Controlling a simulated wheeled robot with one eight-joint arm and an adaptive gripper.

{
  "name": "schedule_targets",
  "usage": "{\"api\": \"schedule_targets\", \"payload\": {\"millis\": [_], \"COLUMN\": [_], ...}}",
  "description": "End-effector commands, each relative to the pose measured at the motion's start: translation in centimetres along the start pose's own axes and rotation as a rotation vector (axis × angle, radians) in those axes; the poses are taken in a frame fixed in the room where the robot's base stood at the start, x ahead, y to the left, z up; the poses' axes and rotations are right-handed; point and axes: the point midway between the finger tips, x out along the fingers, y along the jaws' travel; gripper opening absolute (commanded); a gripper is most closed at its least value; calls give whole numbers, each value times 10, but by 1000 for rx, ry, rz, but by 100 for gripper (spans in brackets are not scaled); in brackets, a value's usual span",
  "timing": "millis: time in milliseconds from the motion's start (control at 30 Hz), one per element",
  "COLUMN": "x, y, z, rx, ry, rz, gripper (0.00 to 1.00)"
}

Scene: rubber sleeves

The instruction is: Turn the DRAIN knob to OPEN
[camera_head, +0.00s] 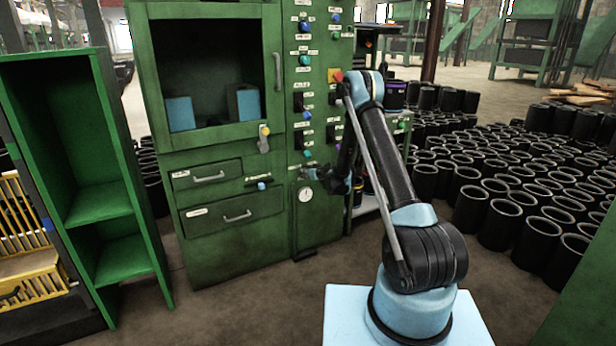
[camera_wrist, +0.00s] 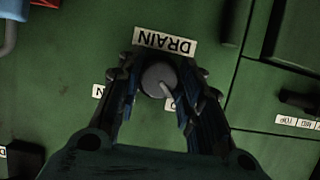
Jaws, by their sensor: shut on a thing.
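The DRAIN knob (camera_wrist: 157,76) is a round grey knob on the green panel, below an upside-down DRAIN label (camera_wrist: 165,42) in the wrist view. A pale mark on its face points to the lower right of that view. My gripper (camera_wrist: 165,72) is shut on the knob, one finger on each side. Small labels beside and below the knob are partly covered by the fingers, and I cannot read them in full. In the head view my gripper (camera_head: 309,173) is at the lower part of the cabinet's control column; the knob is hidden there.
Other knobs and buttons line the control column (camera_head: 299,70) above. The green cabinet has drawers (camera_head: 237,217) to the left. Black rubber sleeves (camera_head: 497,213) cover the floor at right. A green shelf (camera_head: 100,205) stands at left.

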Motion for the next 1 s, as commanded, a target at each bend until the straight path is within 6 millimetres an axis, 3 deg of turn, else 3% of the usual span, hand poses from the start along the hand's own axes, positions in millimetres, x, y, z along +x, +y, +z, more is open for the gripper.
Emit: {"api": "schedule_targets", "payload": {"millis": [367,1000], "x": [0,2], "y": [4,8], "z": [0,1], "rx": [116,654], "ry": [2,4], "rz": [-42,-263], "gripper": [10,10]}}
